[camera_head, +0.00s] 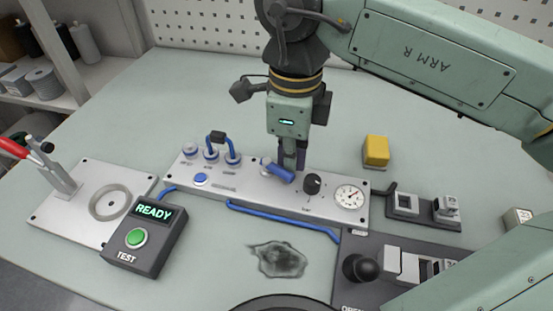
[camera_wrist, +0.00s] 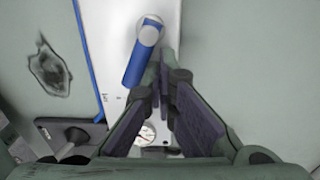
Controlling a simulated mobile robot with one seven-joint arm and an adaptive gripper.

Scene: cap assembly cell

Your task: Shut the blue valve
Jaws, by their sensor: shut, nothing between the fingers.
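The blue valve (camera_head: 280,171) is a lever on the light metal panel (camera_head: 225,186). In the head view its handle slants from a pivot at upper left to lower right. In the wrist view the blue valve (camera_wrist: 141,58) has its round pale hub at the top and its handle pointing down and slightly left. My gripper (camera_head: 292,163) is shut and empty, pointing down behind the handle in the head view. In the wrist view my gripper (camera_wrist: 163,72) is just right of the handle; I cannot tell whether they touch.
A black knob (camera_head: 312,184) and a gauge (camera_head: 349,197) sit right of the valve. Blue-capped ports with a hose (camera_head: 216,137) are at left. A yellow block (camera_head: 376,151) stands behind. A READY test box (camera_head: 146,237) and a dark stain (camera_head: 278,259) lie in front.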

